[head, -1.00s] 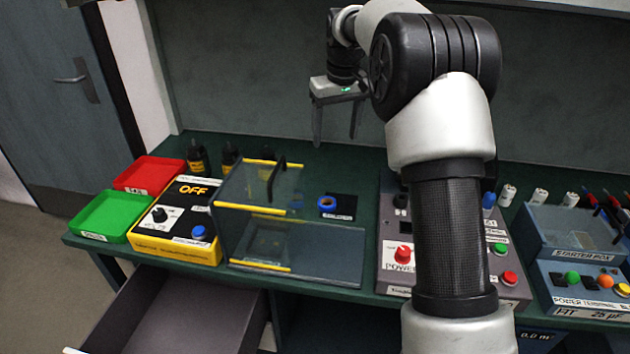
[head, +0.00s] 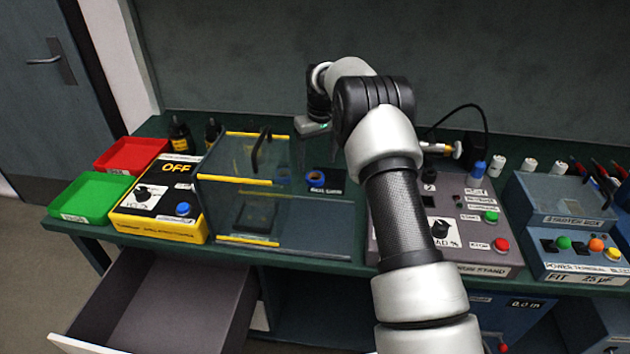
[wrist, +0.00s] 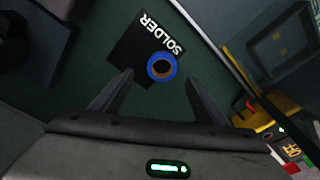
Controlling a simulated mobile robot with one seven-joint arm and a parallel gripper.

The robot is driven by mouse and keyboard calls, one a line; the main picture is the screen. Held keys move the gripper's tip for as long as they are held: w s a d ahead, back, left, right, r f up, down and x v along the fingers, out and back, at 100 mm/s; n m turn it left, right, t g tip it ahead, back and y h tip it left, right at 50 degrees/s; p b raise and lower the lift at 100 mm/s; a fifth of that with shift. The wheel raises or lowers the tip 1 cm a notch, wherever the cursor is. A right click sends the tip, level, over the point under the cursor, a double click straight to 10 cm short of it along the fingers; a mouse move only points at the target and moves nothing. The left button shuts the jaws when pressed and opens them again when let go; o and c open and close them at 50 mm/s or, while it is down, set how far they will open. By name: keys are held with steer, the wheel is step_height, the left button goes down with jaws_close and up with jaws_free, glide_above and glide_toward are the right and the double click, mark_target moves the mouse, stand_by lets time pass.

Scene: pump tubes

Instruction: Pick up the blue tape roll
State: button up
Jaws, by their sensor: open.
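The blue tape roll (head: 315,179) lies flat on a small black mat behind the right part of the clear guard box. It also shows in the wrist view (wrist: 174,73), with a dark brownish inside. My gripper (head: 318,152) hangs above the roll, pointing down. In the wrist view, my gripper (wrist: 158,77) is open, with one finger on each side of the roll in the picture. Nothing is held, and the roll appears to be below the fingertips. The exact height gap is hard to tell.
The clear guard box (head: 232,180) with yellow edges stands left of the roll. The black mat (wrist: 122,52) reads "SOLDER". A grey control stand (head: 455,240) is to the right. A yellow box marked OFF (head: 160,200) and an open drawer (head: 165,310) are at left.

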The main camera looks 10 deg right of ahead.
mark_target(315, 176)
steer(key=f, duration=0.5)
steer(key=shift+w+a+f+b, duration=0.1)
steer(key=shift+a+f+b, duration=0.1)
steer(key=shift+f+b, duration=0.15)
steer(key=shift+r, duration=0.1)
steer(key=shift+c, duration=0.3)
steer(key=c, duration=1.1)
